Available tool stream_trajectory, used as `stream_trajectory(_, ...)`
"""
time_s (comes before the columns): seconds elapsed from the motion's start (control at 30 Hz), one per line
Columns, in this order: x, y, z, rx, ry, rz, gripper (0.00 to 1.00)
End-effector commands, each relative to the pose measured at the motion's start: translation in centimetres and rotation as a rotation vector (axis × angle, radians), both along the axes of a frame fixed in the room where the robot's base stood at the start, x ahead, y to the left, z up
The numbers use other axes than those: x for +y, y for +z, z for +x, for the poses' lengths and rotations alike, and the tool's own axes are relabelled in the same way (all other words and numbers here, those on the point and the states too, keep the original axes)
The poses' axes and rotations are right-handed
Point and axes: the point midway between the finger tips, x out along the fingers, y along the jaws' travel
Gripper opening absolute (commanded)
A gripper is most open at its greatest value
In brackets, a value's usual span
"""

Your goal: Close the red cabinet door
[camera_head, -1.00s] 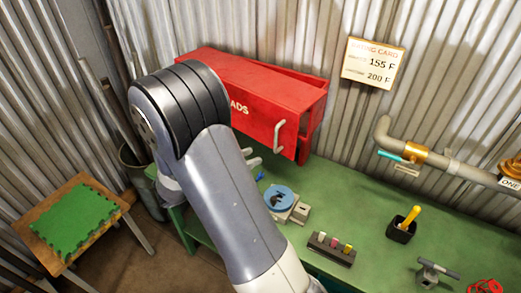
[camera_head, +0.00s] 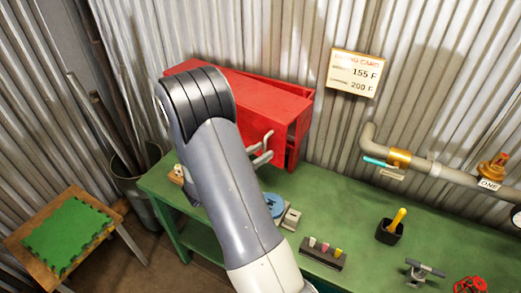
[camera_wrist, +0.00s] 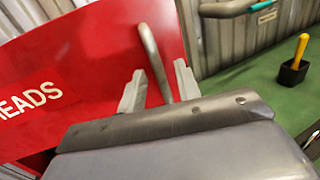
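The red cabinet (camera_head: 300,103) stands at the back of the green bench against the corrugated wall. Its red door (camera_head: 268,118) stands ajar, its right edge out from the body; my arm hides much of its face. In the wrist view, the door (camera_wrist: 90,50) carries white "HEADS" lettering and a pale bar handle (camera_wrist: 152,55). My gripper (camera_wrist: 160,88) is open, with one fingertip on each side of the handle's lower part. I cannot tell whether either finger touches it. In the head view, the gripper (camera_head: 262,152) is at the handle, partly behind my arm.
On the bench (camera_head: 350,200) are a blue round-topped device (camera_head: 273,204), a block with coloured pegs (camera_head: 323,252) and a black cup with a yellow handle (camera_head: 391,229). A pipe (camera_head: 440,170) runs along the wall at right. A stool (camera_head: 65,235) stands at left.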

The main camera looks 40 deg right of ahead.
Motion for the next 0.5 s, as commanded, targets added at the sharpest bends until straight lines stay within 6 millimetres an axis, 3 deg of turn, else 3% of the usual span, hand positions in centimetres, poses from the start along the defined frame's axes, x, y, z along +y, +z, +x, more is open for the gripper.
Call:
stream_trajectory(0.33,-0.4,-0.03,0.03,0.0,0.001,0.0,0.32)
stream_trajectory(0.5,-0.39,-0.02,0.03,0.0,0.001,0.0,0.19)
